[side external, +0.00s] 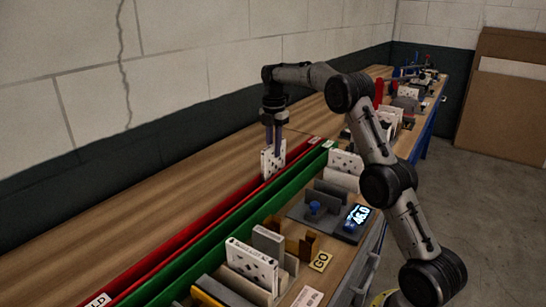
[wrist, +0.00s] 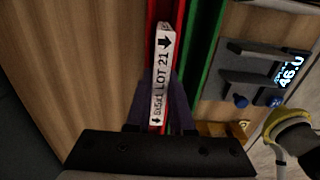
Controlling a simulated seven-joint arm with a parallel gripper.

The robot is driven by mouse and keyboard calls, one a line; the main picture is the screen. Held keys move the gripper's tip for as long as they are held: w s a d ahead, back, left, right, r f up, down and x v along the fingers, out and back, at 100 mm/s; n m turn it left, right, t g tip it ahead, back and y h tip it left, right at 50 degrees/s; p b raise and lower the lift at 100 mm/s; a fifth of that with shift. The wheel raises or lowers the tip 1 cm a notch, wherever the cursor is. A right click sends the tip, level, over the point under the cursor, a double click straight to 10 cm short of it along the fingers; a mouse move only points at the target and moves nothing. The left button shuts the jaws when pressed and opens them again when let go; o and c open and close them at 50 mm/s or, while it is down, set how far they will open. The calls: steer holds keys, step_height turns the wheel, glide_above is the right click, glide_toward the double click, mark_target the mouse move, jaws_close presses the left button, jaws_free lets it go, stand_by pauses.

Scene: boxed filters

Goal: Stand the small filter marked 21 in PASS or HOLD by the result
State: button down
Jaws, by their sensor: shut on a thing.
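My gripper (side external: 273,146) is shut on a white filter (side external: 271,163), which it holds upright at the red channel (side external: 216,217). In the wrist view, the top edge of this filter (wrist: 162,70) reads LOT 21 with black arrows, between the two dark fingers of my gripper (wrist: 160,100). The filter lines up with the red channel (wrist: 151,14); I cannot tell whether its lower edge rests in it. The green channel (side external: 187,246) runs alongside on the right. A label ending in LD (side external: 98,301) sits at the red channel's near end. A display (side external: 358,216) reads 46.0.
A grey fixture with a blue knob (side external: 315,207) stands beside the display. A GO card (side external: 320,261) lies near the bench's front edge. Another white filter (side external: 251,264) stands in a rack at the near end. The wooden bench left of the red channel is clear.

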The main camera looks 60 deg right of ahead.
mark_target(274, 161)
steer(key=shift+f, duration=1.35)
steer(key=shift+f, duration=0.15)
steer(key=c, duration=0.8)
jaws_free()
